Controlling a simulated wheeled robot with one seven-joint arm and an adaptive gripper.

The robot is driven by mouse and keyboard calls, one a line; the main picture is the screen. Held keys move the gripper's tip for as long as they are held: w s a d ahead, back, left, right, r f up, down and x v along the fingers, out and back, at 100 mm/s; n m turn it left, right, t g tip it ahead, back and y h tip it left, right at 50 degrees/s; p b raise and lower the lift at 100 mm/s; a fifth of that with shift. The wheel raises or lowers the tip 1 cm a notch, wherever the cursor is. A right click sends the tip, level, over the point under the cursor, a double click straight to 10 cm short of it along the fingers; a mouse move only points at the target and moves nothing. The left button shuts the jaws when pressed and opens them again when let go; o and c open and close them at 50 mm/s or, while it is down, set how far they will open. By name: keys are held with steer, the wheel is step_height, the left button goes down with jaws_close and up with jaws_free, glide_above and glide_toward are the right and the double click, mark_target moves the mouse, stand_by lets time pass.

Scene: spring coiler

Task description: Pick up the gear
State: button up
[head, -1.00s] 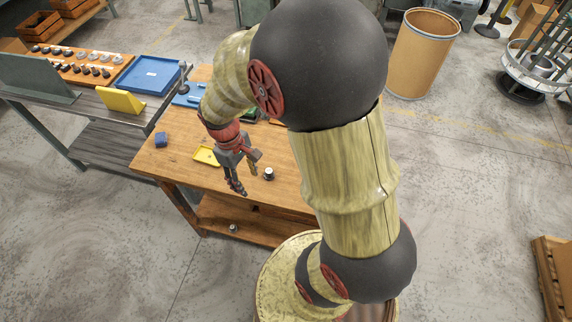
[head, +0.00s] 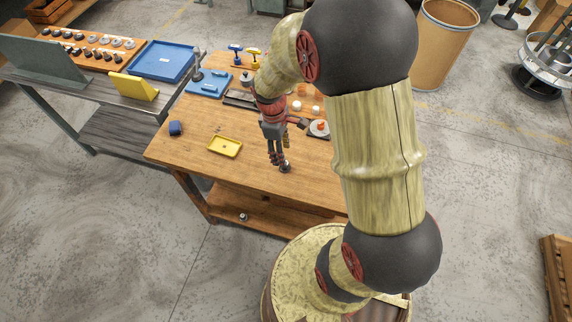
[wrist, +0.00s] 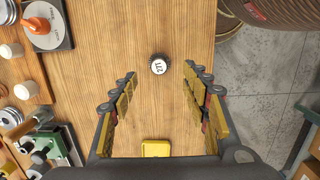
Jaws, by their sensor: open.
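The gear (wrist: 158,65) is a small round dark piece with a ridged rim and a white top marked "27T". It stands on the wooden table (head: 190,155), near its front edge in the head view. My gripper (head: 279,162) points down over it and is open. In the wrist view the gear shows between the lines of the two fingers, level with their tips, with a gap on each side. In the head view the fingertips partly cover the gear (head: 286,169).
A grey plate with an orange-topped piece (head: 319,128) and small white-topped pieces stand behind. The wood around the gear is clear.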

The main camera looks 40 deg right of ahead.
steer(key=f, duration=0.2)
steer(key=f+b, duration=0.1)
steer(key=f, duration=0.2)
steer(key=f+b, duration=0.1)
steer(key=f, duration=0.1)
steer(key=shift+s+d+f, duration=0.25)
steer(key=shift+d, duration=0.05)
steer(key=shift+c, duration=0.3)
steer(key=c, duration=1.1)
jaws_close()
